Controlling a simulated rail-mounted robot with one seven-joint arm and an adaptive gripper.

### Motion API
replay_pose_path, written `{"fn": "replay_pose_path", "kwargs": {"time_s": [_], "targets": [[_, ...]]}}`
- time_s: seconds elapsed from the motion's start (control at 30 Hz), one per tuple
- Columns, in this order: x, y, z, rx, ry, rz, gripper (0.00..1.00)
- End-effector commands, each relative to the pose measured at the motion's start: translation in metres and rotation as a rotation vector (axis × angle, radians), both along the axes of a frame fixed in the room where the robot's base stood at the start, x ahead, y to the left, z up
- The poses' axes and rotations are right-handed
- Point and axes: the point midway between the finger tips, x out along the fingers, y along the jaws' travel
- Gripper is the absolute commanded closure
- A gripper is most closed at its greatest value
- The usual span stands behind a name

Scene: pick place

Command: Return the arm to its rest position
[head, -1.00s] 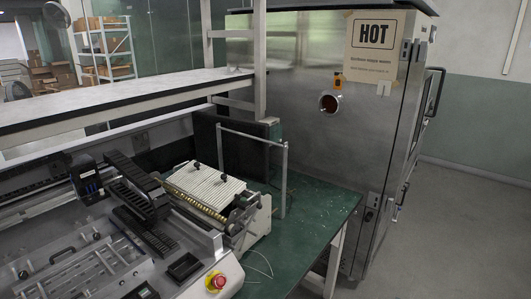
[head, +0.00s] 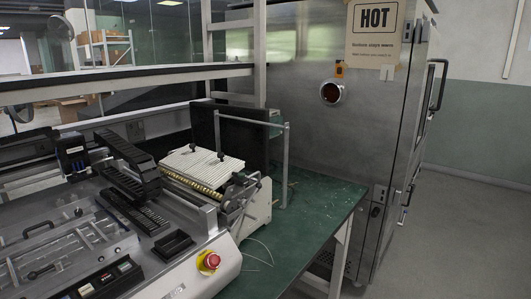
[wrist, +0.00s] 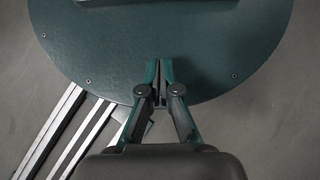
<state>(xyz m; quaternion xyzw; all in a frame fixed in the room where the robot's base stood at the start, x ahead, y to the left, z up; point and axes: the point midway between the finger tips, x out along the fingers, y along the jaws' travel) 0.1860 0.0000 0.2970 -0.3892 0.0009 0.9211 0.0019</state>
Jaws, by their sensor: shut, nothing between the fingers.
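My gripper (wrist: 162,70) shows in the wrist view, pointing away from the camera. Its two fingers are together at the tips with nothing between them. Behind the fingertips is a dark green round plate (wrist: 110,55) with small screws near its rim. I cannot tell how far the fingertips are from the plate. Neither my arm nor my gripper shows in the head view.
The head view shows a machine with a red stop button (head: 208,261) on a green bench (head: 318,205). A steel cabinet (head: 330,150) with a HOT sign (head: 375,30) stands behind it. Grey floor (head: 465,235) at right is clear. Metal rails (wrist: 65,130) lie lower left in the wrist view.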

Motion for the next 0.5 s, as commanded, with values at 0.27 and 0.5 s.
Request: {"fn": "replay_pose_path", "kwargs": {"time_s": [0.27, 0.5], "targets": [[0.011, 0.0, 0.063, 0.0, -0.066, 0.001, 1.0], [0.023, 0.0, 0.116, 0.0, -0.138, 0.002, 1.0]]}}
